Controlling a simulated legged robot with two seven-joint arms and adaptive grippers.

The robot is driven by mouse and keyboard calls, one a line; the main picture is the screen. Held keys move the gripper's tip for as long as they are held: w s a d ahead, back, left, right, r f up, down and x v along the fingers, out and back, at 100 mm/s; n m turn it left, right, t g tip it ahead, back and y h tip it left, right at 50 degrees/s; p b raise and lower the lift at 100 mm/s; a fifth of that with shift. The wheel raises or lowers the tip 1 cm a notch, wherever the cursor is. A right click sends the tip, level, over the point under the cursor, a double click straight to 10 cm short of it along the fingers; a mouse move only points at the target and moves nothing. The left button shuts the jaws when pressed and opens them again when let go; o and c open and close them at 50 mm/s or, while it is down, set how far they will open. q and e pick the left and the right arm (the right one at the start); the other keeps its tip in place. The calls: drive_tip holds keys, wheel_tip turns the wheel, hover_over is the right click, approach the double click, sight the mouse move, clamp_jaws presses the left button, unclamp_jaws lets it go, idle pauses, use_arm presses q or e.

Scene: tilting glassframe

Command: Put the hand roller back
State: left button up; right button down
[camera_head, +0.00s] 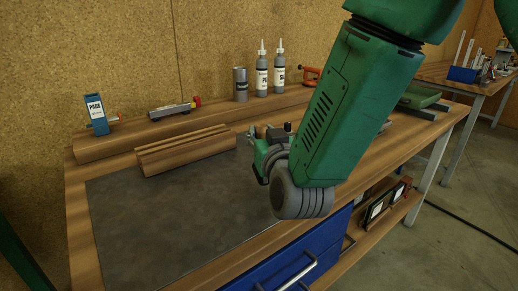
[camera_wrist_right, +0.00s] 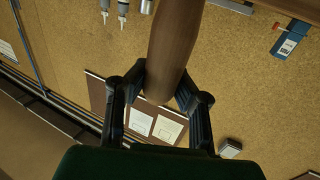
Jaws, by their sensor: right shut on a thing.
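In the right wrist view a brown, rounded wooden piece (camera_wrist_right: 174,40), which looks like the hand roller, stands between the two dark fingers of my right gripper (camera_wrist_right: 162,92). The fingers are shut on it, and its upper end runs out of the picture. In the head view my right gripper (camera_head: 268,140) is over the back right of the bench, largely hidden behind my own green arm. The roller cannot be made out clearly there. My left gripper is not in view.
A grooved wooden block (camera_head: 185,152) stands at the back of the dark mat (camera_head: 170,220). Behind it a wooden ledge (camera_head: 110,142) carries a blue PADS box (camera_head: 96,113), a grey can (camera_head: 240,84) and bottles (camera_head: 262,78). The mat's front is clear.

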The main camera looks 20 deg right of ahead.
drive_tip(key=f, duration=0.1)
drive_tip(key=d+f, duration=0.1)
drive_tip(key=f, duration=0.1)
drive_tip(key=shift+b, duration=0.3)
drive_tip(key=shift+s+a, duration=0.1)
drive_tip(key=shift+a, duration=0.6)
drive_tip(key=c, duration=1.4)
unclamp_jaws()
drive_tip(key=shift+a, duration=0.15)
drive_tip(key=shift+d, duration=0.6)
drive_tip(key=shift+d+r, duration=0.1)
drive_tip(key=shift+r, duration=0.05)
drive_tip(key=shift+s+a+p, duration=0.2)
drive_tip(key=shift+s, duration=2.8)
drive_tip(key=shift+s+a+p, duration=0.15)
drive_tip(key=shift+s+a, duration=0.05)
drive_tip(key=shift+s, duration=2.8)
drive_tip(key=shift+a, duration=0.25)
